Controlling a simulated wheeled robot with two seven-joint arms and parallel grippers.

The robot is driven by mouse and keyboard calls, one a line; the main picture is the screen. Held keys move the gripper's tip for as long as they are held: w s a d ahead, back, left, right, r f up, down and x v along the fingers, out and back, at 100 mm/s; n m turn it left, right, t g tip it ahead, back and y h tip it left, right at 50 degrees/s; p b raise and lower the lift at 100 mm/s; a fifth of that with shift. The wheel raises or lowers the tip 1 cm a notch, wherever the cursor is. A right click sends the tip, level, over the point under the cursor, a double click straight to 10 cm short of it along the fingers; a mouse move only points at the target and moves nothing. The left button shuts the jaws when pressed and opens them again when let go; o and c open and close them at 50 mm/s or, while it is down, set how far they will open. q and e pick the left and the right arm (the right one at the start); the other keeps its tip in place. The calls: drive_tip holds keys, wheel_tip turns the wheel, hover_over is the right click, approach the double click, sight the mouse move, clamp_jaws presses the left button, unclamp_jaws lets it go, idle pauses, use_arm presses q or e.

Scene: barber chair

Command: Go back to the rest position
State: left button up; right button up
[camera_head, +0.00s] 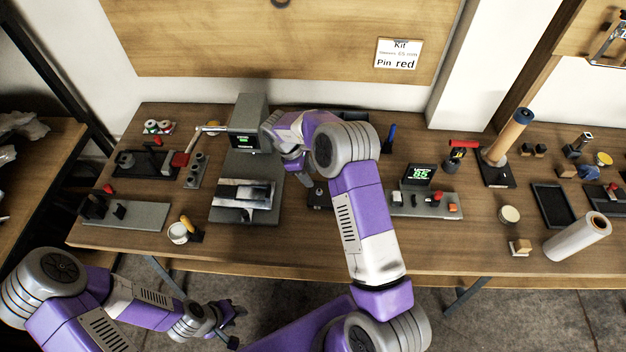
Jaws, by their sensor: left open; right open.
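My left gripper (232,323) is at the lower left, in front of the workbench's front edge and over the floor. It is open and I see nothing between its fingers. My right arm reaches up over the middle of the workbench (320,250). My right gripper (300,172) is open, just right of the grey press-like machine (250,115) and above the bench. Its fingers are partly hidden by its own wrist, and I cannot tell whether they touch anything.
Left on the bench are a clamp fixture (145,162) and a white cup (178,233). Right of my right arm are a unit with a green display (419,175), an upright roll (508,138), a black tray (553,204) and a lying white roll (577,236).

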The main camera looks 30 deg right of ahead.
drive_tip(key=shift+w+a+r, duration=0.1)
drive_tip(key=shift+r, duration=0.25)
drive_tip(key=shift+r, duration=0.1)
